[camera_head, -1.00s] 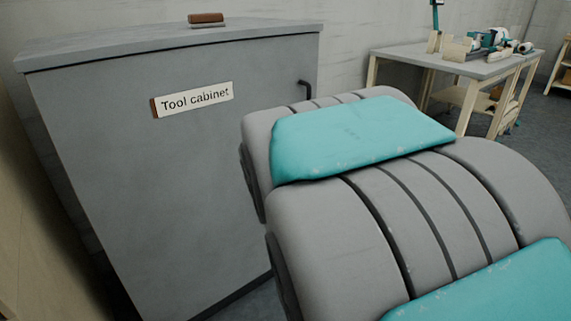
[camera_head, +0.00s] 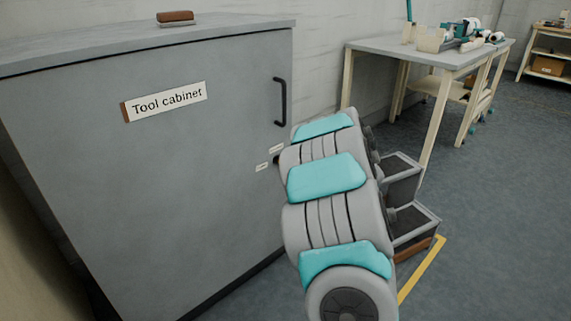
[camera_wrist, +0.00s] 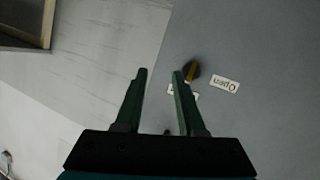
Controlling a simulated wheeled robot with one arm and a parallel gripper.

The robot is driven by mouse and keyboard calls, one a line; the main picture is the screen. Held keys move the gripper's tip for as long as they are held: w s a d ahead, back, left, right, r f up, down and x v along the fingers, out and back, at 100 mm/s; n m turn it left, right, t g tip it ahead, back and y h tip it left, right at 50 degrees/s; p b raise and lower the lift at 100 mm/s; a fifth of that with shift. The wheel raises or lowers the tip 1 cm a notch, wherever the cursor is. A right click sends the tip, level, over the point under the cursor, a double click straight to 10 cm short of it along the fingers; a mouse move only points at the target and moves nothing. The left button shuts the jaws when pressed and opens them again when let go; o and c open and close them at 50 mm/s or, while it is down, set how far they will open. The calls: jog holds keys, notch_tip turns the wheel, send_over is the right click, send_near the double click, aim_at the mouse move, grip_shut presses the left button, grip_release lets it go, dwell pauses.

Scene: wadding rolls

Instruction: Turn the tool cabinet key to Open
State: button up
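The grey tool cabinet (camera_head: 150,200) stands at left in the head view, with a "Tool cabinet" sign on its front. A dark round lock or key (camera_wrist: 194,68) with a yellow stripe is on the cabinet face in the wrist view. The "Open" label (camera_wrist: 224,83) lies right of it. A second label (camera_wrist: 172,92) is partly hidden behind a finger. My gripper (camera_wrist: 159,72) is open, its two fingers apart and nothing seen between them. The key is just right of and beyond the right fingertip; I cannot tell if they touch. In the head view my arm hides the gripper.
A black door handle (camera_head: 281,102) is above the labels near the cabinet's right edge. A brown-topped block (camera_head: 175,17) lies on the cabinet. A workbench (camera_head: 400,50) with tools stands at back right. Grey floor (camera_head: 500,160) is clear at right.

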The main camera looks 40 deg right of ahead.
jog(key=w+a+f+n+t+y+p, duration=0.1)
jog(key=w+a+t+y, duration=0.2)
jog(key=w+y, duration=0.2)
jog(key=shift+w+a+f+t, duration=0.25)
jog(key=shift+w+f+t, duration=0.05)
jog(key=shift+w+f, duration=0.05)
dwell(0.5)
grip_shut()
dwell(0.5)
